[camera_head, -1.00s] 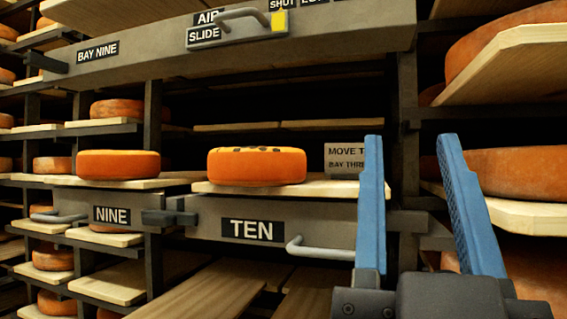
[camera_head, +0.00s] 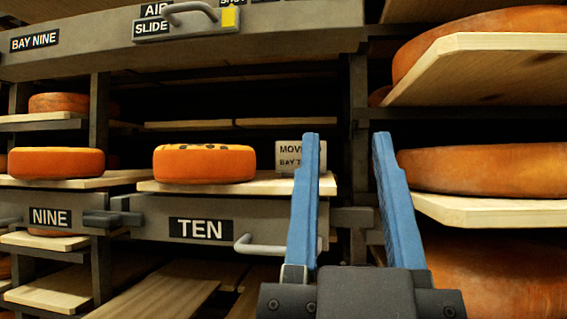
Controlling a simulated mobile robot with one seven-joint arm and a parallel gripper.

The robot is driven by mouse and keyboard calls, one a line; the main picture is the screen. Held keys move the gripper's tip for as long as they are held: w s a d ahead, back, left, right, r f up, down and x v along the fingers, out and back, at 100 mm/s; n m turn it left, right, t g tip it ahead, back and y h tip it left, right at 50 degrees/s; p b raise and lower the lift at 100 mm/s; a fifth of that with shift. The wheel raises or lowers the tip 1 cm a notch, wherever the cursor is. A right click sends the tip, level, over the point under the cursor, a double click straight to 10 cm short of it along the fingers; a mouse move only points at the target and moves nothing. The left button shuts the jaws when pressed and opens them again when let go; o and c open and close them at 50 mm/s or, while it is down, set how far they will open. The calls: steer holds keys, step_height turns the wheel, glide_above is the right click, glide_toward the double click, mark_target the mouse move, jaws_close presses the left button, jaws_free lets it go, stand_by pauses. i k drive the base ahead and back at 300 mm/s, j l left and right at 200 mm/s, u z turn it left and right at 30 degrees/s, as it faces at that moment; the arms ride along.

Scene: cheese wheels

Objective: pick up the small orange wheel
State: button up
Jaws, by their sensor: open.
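A small orange wheel (camera_head: 204,164) with dark marks on its top lies flat on the wooden board (camera_head: 250,186) above the TEN label. Another small orange wheel (camera_head: 56,163), plain on the visible side, lies on the board above the NINE label, farther left. My gripper (camera_head: 346,138) has two blue fingers spread apart with nothing between them. It is to the right of the marked wheel and apart from it. The left finger overlaps the right end of the TEN board in the picture.
A grey handle (camera_head: 262,246) juts out below. Large wheels (camera_head: 490,169) fill shelves at right. A grey beam (camera_head: 90,47) labelled BAY NINE crosses above.

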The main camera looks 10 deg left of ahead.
mark_target(180, 164)
steer(key=z, duration=4.15)
steer(key=i+z, duration=0.15)
steer(key=z, duration=0.3)
steer(key=i+z, duration=0.2)
steer(key=z, duration=0.25)
steer(key=i+j+z, duration=0.1)
steer(key=z, duration=0.35)
steer(key=i+j, duration=0.75)
steer(key=j, duration=0.25)
